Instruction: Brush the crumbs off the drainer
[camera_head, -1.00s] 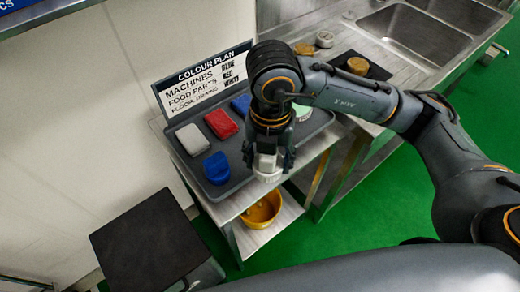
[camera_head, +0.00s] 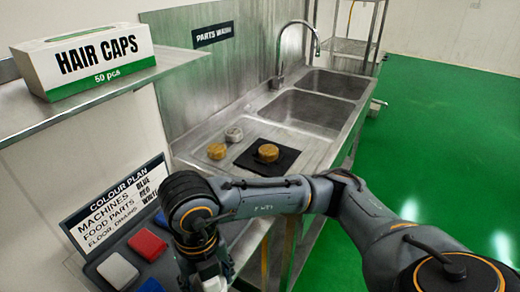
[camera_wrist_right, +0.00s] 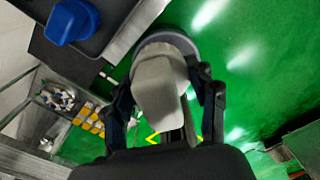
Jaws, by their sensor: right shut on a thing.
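My right gripper (camera_head: 207,274) is at the lower edge of the head view, over the front of the tray of cleaning tools. In the right wrist view it is shut on a brush (camera_wrist_right: 158,85) with a pale grey-white handle and a round grey base. The drainer (camera_head: 196,139) is the steel board left of the sink basins, beyond my right arm. A black mat (camera_head: 288,166) lies on it with a round golden-brown piece (camera_head: 268,153). Another brown piece (camera_head: 217,151) and a small metallic round (camera_head: 234,134) stand nearby. Separate crumbs are too small to make out. My left gripper is out of view.
The dark tray (camera_head: 98,261) holds a white pad (camera_head: 118,271), a red pad (camera_head: 147,244) and blue items, including a blue brush (camera_wrist_right: 70,20). A colour plan sign (camera_head: 117,203) stands behind. Two basins (camera_head: 310,110) and a tap (camera_head: 283,60) are beyond the drainer.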

